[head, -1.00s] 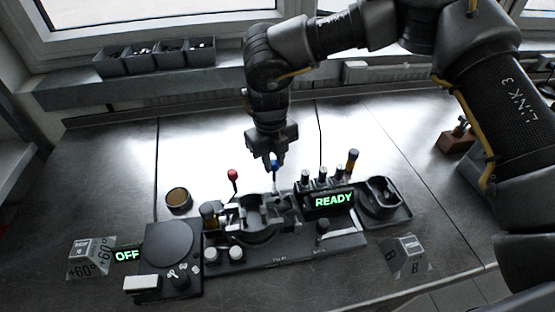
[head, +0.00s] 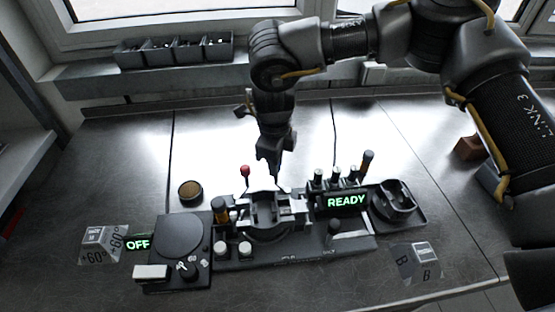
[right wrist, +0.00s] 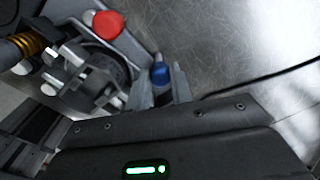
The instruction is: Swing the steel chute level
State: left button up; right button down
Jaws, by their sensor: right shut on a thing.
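The right gripper (head: 271,172) is over the middle of the black fixture (head: 290,252), pointing down. In the right wrist view its fingers (right wrist: 160,92) are shut on the blue knob (right wrist: 160,74) of a lever; in the head view the gripper hides that knob. A bright, pale metal piece (head: 262,184), perhaps the steel chute, shows just below the fingertips, above the grey cradle (head: 270,214). I cannot tell its tilt. A red-knobbed lever (head: 245,171) stands just left of the gripper; its knob also shows in the right wrist view (right wrist: 107,24). My left gripper is out of view.
A READY display (head: 346,202) and several dark posts stand right of the cradle. A round black plate (head: 181,240) with an OFF display (head: 138,244) is at left. The back of the bench is clear.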

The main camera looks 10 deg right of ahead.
jog(key=shift+a+n, duration=0.1)
jog(key=shift+n, duration=0.3)
jog(key=c, duration=1.2)
grip_release()
jog(key=shift+c, duration=0.2)
jog(key=shift+r, duration=0.1)
notch_tip(320, 180, up, 11)
jog(key=b, duration=0.1)
jog(key=shift+s, duration=0.3)
jog(key=shift+a, duration=0.1)
